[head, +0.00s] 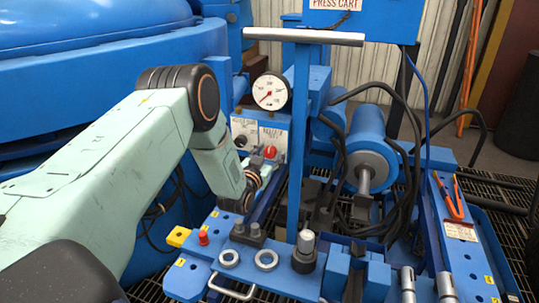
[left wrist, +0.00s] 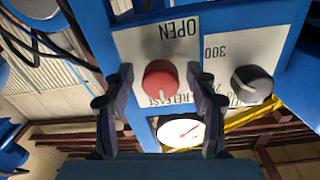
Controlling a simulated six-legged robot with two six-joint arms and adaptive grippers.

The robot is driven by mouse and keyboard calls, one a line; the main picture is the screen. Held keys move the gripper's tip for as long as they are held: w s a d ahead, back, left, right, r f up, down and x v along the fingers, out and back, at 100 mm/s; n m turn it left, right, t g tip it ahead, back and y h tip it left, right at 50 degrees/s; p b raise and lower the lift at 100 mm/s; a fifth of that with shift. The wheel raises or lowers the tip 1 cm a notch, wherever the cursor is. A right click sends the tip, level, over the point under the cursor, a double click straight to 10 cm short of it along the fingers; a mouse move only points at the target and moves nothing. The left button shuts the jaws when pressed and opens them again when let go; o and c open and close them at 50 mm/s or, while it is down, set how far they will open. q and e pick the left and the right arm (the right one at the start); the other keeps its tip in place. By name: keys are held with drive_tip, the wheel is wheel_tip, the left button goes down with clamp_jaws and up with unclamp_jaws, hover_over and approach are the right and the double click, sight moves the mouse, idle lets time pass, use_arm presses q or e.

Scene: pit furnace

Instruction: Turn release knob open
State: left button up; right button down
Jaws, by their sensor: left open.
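The red release knob (head: 270,152) sits on a white label plate on the front of the blue press cart. In the left wrist view the red knob (left wrist: 160,82) shows between my fingers, with "OPEN" and "RELEASE" printed upside down around it. My left gripper (head: 265,172) is just in front of the plate in the head view, partly hidden by its own wrist. In the left wrist view the left gripper (left wrist: 160,72) is open, one finger on each side of the knob, with visible gaps. Whether the fingertips reach the knob's depth I cannot tell. My right gripper is out of view.
A black knob (head: 241,141) sits beside the red one, close to a finger in the left wrist view (left wrist: 252,85). A pressure gauge (head: 271,91) is above. A blue T-handled post (head: 299,140) stands right of my gripper. Black hoses (head: 400,150) loop farther right.

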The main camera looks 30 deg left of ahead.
use_arm(q)
drive_tip(key=shift+a, duration=0.1)
drive_tip(key=shift+c, duration=0.7)
drive_tip(key=c, duration=1)
